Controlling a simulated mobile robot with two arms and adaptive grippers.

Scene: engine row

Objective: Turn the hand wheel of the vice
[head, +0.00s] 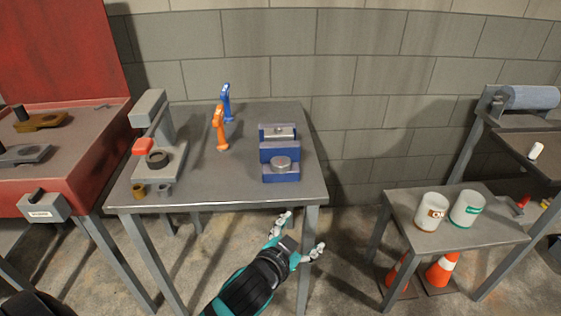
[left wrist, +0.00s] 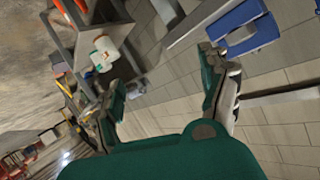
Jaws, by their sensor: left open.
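The blue vice (head: 281,178) stands upright near the right edge of the grey table, with a grey block at its top. Its round grey hand wheel (head: 281,162) sits low on the side facing me. My left gripper (head: 300,234) is open and empty, in front of and below the table's front edge, apart from the vice. In the left wrist view, part of the blue vice (left wrist: 256,32) shows at the top right, beyond one finger of the open left gripper (left wrist: 163,68). My right gripper is not in view.
A side table (head: 465,238) with two white pots stands right. The table's front middle is clear.

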